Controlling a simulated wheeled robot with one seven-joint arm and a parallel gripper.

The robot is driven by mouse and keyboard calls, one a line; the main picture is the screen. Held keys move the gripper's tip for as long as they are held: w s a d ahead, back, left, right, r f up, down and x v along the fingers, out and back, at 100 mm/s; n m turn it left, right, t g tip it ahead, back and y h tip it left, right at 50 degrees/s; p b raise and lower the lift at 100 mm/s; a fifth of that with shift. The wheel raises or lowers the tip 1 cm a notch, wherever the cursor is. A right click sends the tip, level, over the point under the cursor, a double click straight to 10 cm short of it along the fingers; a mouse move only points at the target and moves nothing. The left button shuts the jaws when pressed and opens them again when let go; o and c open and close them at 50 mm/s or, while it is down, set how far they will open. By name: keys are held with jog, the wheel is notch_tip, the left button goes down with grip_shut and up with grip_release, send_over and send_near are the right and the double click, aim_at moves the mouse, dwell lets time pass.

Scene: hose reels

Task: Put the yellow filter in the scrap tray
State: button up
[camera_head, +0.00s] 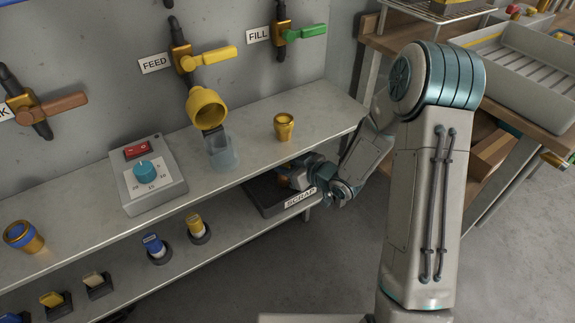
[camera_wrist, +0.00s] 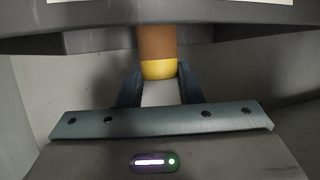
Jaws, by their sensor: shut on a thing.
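My gripper (camera_head: 293,178) is low at the right end of the shelves, at the dark scrap tray (camera_head: 262,205) with its white SCRAP label. In the wrist view my gripper (camera_wrist: 159,78) is shut on a yellow filter (camera_wrist: 159,69), a short cylinder with a yellow near end and a shaded orange-brown body. The filter's far end lies against the dark bar of what looks like the tray. I cannot tell whether it touches the tray. In the head view the filter is mostly hidden by my gripper.
The upper shelf (camera_head: 247,147) overhangs close to my gripper. It carries a brass cup (camera_head: 284,127), a control box (camera_head: 148,175) and a clear cup (camera_head: 222,153) under a yellow housing (camera_head: 207,106). Blue (camera_head: 153,244) and yellow (camera_head: 194,223) pieces stand in holders on the lower shelf.

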jog(key=o, duration=1)
jog(key=shift+r+p, duration=0.25)
jog(key=shift+p, duration=0.05)
jog(key=s+d+r+m+g+h+p, duration=0.1)
jog(key=s+d+r+m+h, duration=0.2)
jog(key=d, duration=0.4)
jog(key=s+d+r+m+h+p, duration=0.1)
jog(key=s+d+r+h, duration=0.3)
jog(key=d, duration=0.2)
jog(key=s+d+r+m+g+h+p, duration=0.1)
jog(key=s+d+r+h, duration=0.25)
jog(key=d, duration=0.35)
jog(key=s+a+r+m+g, duration=0.1)
jog(key=s+r, duration=0.1)
jog(key=s, duration=0.3)
jog(key=s+a+r+m+g, duration=0.1)
jog(key=s+r+m+g, duration=0.1)
jog(key=s, duration=0.3)
jog(key=s+a+r+m+g, duration=0.1)
jog(key=s+r+g, duration=0.1)
jog(key=s, duration=0.3)
jog(key=shift+s+a+r+m, duration=0.1)
jog(key=shift+s+a+m, duration=0.2)
jog(key=shift+a, duration=0.05)
